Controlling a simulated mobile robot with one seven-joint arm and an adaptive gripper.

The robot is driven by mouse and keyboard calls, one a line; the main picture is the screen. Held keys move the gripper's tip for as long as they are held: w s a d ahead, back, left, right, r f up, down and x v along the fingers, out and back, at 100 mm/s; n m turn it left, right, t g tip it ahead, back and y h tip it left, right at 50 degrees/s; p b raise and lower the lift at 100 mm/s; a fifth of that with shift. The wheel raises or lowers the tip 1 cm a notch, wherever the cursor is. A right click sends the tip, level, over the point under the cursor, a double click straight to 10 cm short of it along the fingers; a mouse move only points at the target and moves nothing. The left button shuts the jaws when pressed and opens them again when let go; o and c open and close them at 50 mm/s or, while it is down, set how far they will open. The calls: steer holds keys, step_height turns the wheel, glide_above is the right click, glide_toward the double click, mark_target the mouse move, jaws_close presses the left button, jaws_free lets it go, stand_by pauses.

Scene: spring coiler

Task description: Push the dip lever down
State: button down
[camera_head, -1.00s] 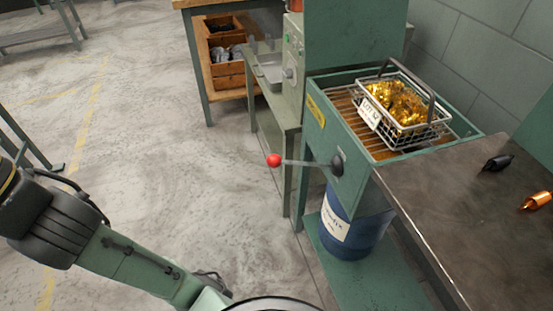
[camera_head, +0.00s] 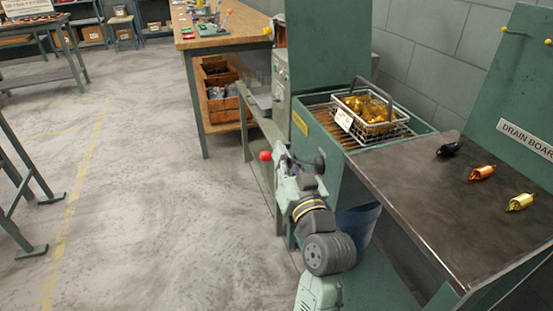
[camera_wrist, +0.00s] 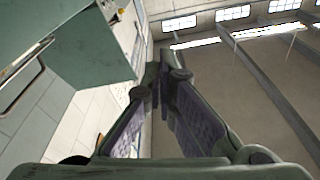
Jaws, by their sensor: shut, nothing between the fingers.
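The dip lever's red ball knob (camera_head: 265,155) sticks out to the left of the green dip tank (camera_head: 350,178). Its dark pivot hub (camera_head: 319,161) is on the tank's side, about level with the knob. Most of the lever's rod is hidden behind my arm. My gripper (camera_head: 281,150) is just right of the knob in the head view; I cannot tell whether it touches the lever. In the wrist view its fingers (camera_wrist: 162,82) meet with nothing between them. A wire basket (camera_head: 372,116) of gold pieces sits over the tank, with a white tag.
A dark metal drain board (camera_head: 455,205) lies right of the tank, carrying black (camera_head: 450,148), orange (camera_head: 481,172) and gold (camera_head: 520,202) pieces. A blue drum (camera_head: 357,225) stands below the tank. A wooden bench (camera_head: 222,38) is behind.

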steer(key=shift+s+d+f+m, duration=0.3)
steer(key=shift+d+f, duration=0.35)
steer(key=shift+d, duration=0.15)
steer(key=shift+w, duration=0.1)
steer(key=p+x, duration=0.4)
steer(key=x, duration=0.6)
steer(key=shift+s+a+f, duration=0.1)
steer(key=shift+s+f, duration=0.1)
steer(key=shift+f, duration=0.5)
steer(key=shift+s+a+f, duration=0.1)
steer(key=shift+s+f, duration=0.05)
steer(key=shift+f, duration=0.55)
steer(key=shift+s+a+f, duration=0.1)
steer(key=shift+s+f, duration=0.1)
steer(key=shift+f, duration=0.5)
steer(key=shift+f, duration=0.15)
